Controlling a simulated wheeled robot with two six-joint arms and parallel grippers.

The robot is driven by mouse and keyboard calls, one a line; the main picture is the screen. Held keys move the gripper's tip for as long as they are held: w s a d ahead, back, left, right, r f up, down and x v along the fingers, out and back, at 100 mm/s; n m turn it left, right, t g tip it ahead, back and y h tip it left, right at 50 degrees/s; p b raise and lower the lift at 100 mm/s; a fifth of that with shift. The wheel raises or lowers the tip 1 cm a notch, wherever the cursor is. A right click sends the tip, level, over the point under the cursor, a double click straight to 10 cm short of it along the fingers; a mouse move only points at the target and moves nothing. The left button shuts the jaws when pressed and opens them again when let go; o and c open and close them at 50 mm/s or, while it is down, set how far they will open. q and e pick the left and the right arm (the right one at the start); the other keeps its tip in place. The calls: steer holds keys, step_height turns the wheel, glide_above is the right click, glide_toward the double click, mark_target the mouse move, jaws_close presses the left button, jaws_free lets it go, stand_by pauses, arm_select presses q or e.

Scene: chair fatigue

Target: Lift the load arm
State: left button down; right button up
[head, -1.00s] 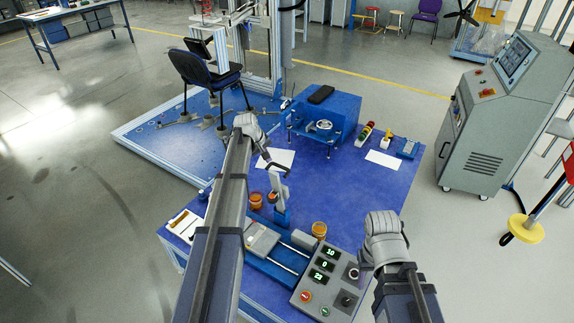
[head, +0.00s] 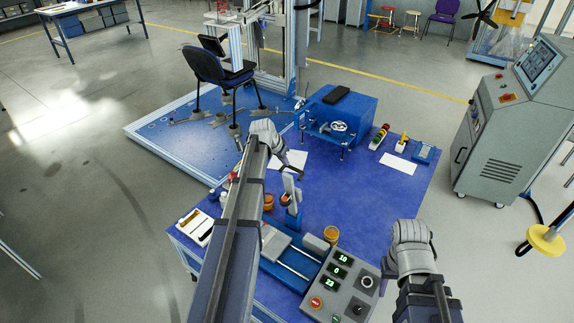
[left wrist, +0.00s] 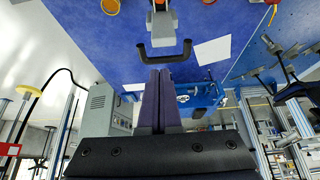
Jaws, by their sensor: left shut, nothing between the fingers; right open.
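A grey lever with a black U-shaped handle, which looks like the load arm (head: 289,186), stands tilted on a blue base on the blue table. In the left wrist view the black handle (left wrist: 165,57) lies just beyond my left gripper's fingertips, its open side facing the lever. My left gripper (left wrist: 159,73) has its dark fingers together with nothing between them. In the head view my left gripper (head: 279,152) is beside the handle; I cannot tell whether they touch. My right gripper (head: 409,240) is open and empty, to the right of the control panel; its fingers are mostly hidden.
A control panel (head: 344,288) with green displays sits at the table's near edge. A blue machine (head: 345,112) is at the back. A blue chair (head: 215,68) stands on the test rig.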

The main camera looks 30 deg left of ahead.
arm_select(q)
steer(key=b+x, duration=0.7)
steer(key=x, duration=0.2)
steer(key=shift+f+b, duration=0.2)
steer(key=shift+b, duration=0.2)
steer(key=s+a+f+t+b, duration=0.1)
steer(key=s+f+b, duration=0.1)
steer(key=s, duration=0.6)
steer(key=shift+s+b, duration=0.2)
steer(key=shift+b, duration=0.5)
